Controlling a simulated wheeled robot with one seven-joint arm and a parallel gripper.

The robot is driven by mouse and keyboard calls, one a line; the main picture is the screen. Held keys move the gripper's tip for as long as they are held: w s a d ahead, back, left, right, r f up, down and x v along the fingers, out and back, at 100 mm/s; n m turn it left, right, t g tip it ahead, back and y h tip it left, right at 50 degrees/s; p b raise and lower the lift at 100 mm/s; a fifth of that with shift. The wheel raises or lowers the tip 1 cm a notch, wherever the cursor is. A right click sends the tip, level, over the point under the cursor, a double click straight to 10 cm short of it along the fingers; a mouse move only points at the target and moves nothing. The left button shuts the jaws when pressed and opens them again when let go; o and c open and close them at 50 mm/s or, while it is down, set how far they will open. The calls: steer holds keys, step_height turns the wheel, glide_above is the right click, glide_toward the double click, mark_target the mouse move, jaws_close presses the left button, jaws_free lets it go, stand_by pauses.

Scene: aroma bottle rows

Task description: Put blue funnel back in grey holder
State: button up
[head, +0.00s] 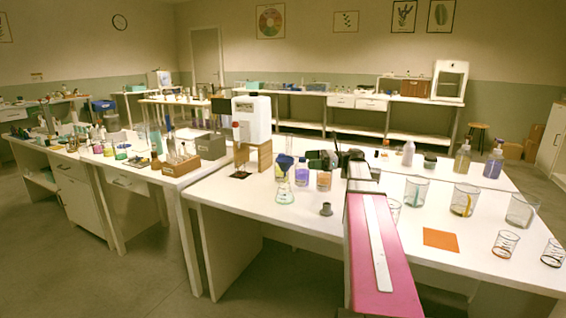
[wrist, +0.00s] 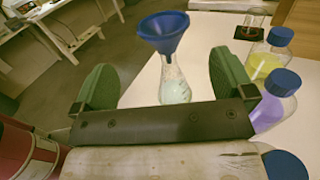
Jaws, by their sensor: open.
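The blue funnel (head: 284,162) sits in the mouth of a conical glass flask (head: 284,190) on the near left part of the white table. In the wrist view, the funnel (wrist: 165,35) is wide end up above the flask (wrist: 174,82), which holds pale liquid. My gripper (wrist: 161,62) is open, its two green fingers apart on either side of the flask in that view, with nothing held. In the head view, my gripper (head: 322,158) is right of the funnel. A small grey holder (head: 326,209) stands empty near the table's front edge, right of the flask.
Blue-capped bottles with purple (head: 302,170) and orange (head: 323,176) liquid stand close right of the flask. A white container on a wooden stand (head: 252,157) is behind left. Several glass beakers (head: 416,190) and an orange mat (head: 441,239) are right of my arm.

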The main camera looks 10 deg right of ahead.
mark_target(292, 160)
steer(key=shift+w+a+f, duration=0.1)
steer(key=shift+w+a, duration=0.2)
steer(key=shift+a, duration=1.45)
steer(key=shift+w+a, duration=0.35)
steer(key=shift+a, duration=1.35)
steer(key=shift+w+a+f, duration=0.1)
steer(key=shift+w+a, duration=0.2)
steer(key=shift+a, duration=1.45)
steer(key=c, duration=0.9)
